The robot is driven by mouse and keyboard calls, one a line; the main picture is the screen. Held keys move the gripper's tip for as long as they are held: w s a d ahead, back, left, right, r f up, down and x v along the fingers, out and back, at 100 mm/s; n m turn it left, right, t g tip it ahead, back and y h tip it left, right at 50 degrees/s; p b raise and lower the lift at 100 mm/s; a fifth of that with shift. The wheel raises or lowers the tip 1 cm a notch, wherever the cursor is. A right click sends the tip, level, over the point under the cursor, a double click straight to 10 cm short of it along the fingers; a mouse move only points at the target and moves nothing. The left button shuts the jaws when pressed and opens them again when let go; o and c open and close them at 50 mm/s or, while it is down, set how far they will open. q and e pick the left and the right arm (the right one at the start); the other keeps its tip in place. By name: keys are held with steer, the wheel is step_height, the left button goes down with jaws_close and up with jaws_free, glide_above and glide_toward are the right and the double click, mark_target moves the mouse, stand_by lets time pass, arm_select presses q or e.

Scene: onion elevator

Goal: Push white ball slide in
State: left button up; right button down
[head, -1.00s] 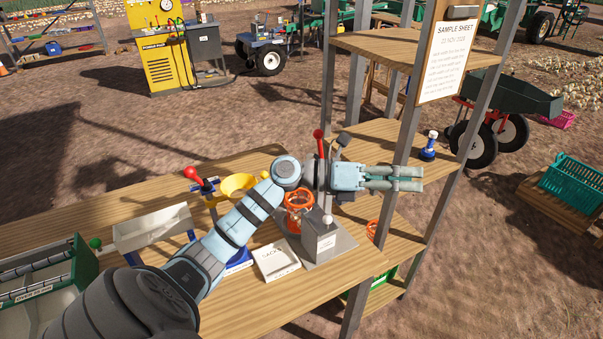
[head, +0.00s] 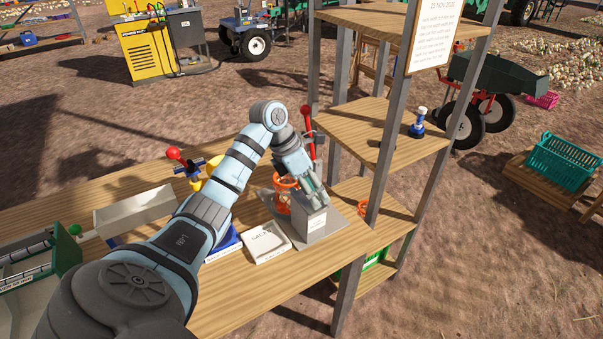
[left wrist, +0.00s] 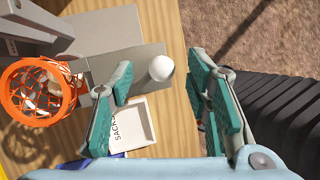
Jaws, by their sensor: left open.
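In the left wrist view the ball lies between the two fingers of my left gripper, with gaps on both sides. My left gripper (head: 318,200) is open, pointing down over the box, and holds nothing. I cannot tell how far the slide is in. My right gripper is not in view.
An orange ring with netting (head: 283,196) stands left of the box. A red lever (head: 308,122) rises behind. A shelf post (head: 385,150) stands close on the right.

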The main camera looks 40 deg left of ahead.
mark_target(303, 194)
arm_select(q)
steer(key=shift+w+d+f, duration=0.15)
steer(key=shift+d+f, duration=0.15)
steer(key=shift+f, duration=0.15)
jaws_close()
steer(key=shift+w+a+f+b, duration=0.1)
steer(key=shift+w+a+b, duration=0.1)
steer(key=shift+a+b, duration=0.35)
steer(key=shift+w+a+b, duration=0.2)
steer(key=shift+a, duration=0.55)
steer(key=shift+w+a+b, duration=0.2)
steer(key=shift+a, duration=0.4)
steer(key=shift+w+a+b, duration=0.15)
steer(key=shift+a+b, duration=0.05)
steer(key=shift+a, duration=0.4)
jaws_free()
step_height(303, 194, up, 6)
steer(key=p, duration=0.6)
